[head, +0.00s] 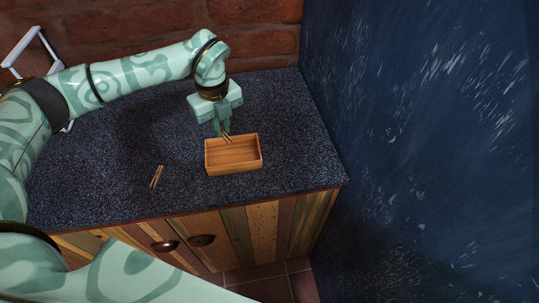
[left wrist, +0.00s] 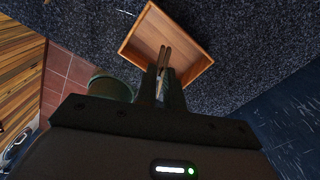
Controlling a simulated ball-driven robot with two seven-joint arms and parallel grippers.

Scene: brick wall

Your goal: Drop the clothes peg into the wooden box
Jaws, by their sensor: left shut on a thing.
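My left gripper (head: 221,133) is shut on a wooden clothes peg (head: 228,138) at the back left of the wooden box. The peg points out from the fingertips, over the box's opening. In the left wrist view the peg (left wrist: 165,57) sticks out from between the fingers (left wrist: 165,72), with the box behind it. The open wooden box (head: 234,169) stands on the dark countertop, and it also shows in the left wrist view (left wrist: 190,31). I see nothing lying inside the box. My right gripper is not in view.
A second wooden peg (head: 156,177) lies on the speckled countertop (head: 110,180), left of the box. A blue scuffed wall (head: 420,120) rises on the right and a brick wall (head: 265,35) at the back. The counter's front edge is near the box.

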